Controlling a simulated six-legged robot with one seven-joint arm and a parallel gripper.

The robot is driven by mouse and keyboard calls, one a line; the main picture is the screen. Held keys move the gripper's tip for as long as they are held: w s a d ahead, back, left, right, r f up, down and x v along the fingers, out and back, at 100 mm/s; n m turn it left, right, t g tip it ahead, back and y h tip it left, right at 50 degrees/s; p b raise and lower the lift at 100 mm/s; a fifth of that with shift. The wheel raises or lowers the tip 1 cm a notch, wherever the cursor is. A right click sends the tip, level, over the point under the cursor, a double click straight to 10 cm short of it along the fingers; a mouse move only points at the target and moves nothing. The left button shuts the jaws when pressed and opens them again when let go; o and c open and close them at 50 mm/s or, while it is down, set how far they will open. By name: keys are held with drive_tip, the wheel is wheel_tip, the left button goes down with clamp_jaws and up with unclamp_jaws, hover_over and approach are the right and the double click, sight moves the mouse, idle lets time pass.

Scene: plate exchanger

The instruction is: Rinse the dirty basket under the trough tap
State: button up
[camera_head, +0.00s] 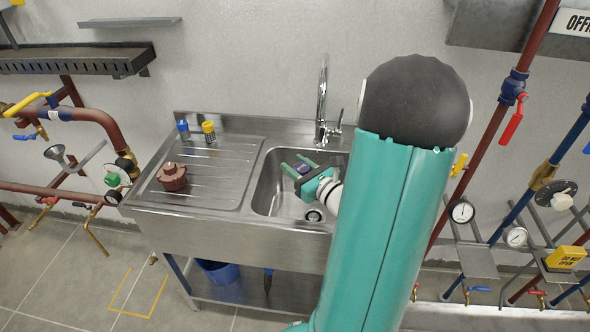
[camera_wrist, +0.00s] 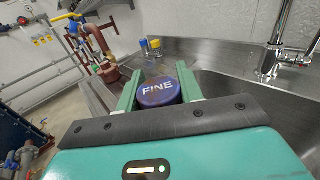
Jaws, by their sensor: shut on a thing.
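My gripper (camera_head: 297,164) is low inside the sink basin. It is shut on a round, blue-purple-topped basket marked FINE (camera_wrist: 158,92), which sits between the two green fingers in the wrist view. In the head view its purple top (camera_head: 303,169) is small, and its lower body is hidden, so I cannot see any dirt. The chrome tap (camera_head: 321,105) rises at the basin's back edge, to the right of and behind my gripper. It also shows at the right in the wrist view (camera_wrist: 277,45). I cannot see any water running.
The steel sink's ribbed drainboard (camera_head: 215,172) lies left of the basin. On it stand a brown-red fitting (camera_head: 171,177), a yellow-capped piece (camera_head: 208,131) and a blue-capped piece (camera_head: 183,130). Pipes and valves flank both sides.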

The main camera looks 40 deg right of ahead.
drive_tip(key=w+d+f, duration=0.2)
drive_tip(key=w+d, duration=0.2)
drive_tip(key=d, duration=0.6)
drive_tip(key=shift+w, duration=0.25)
drive_tip(key=shift+f, duration=0.1)
idle(0.4)
drive_tip(key=shift+s+d, duration=0.2)
drive_tip(key=shift+s, duration=0.35)
drive_tip(key=shift+w, duration=0.1)
drive_tip(key=shift+w+a, duration=0.25)
drive_tip(key=shift+w, duration=0.2)
drive_tip(key=shift+s, duration=0.1)
